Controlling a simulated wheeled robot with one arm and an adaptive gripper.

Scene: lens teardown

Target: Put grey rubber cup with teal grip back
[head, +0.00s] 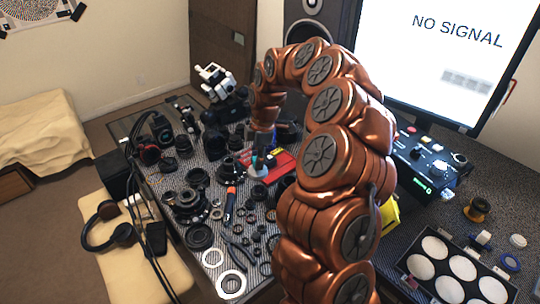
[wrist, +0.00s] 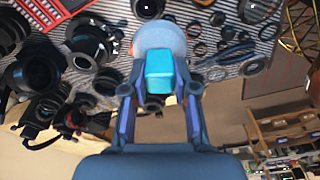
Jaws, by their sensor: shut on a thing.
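The grey rubber cup (wrist: 158,38) shows in the wrist view as a rounded pale grey shape with a teal grip (wrist: 160,72). My gripper (wrist: 158,88) is shut on the teal grip, one finger on each side, with the cup beyond the fingertips. In the head view the cup (head: 258,171) is a small pale spot under my gripper (head: 262,155), at the left edge of a red case or tray (head: 284,164). I cannot tell whether the cup touches the surface below it.
Many black lens parts and rings crowd the striped mat, such as a white ring (head: 231,284) at the front. An orange-and-black tool (head: 229,205) lies left of centre. A black foam tray with white discs (head: 455,268) and a control box (head: 425,165) stand at right.

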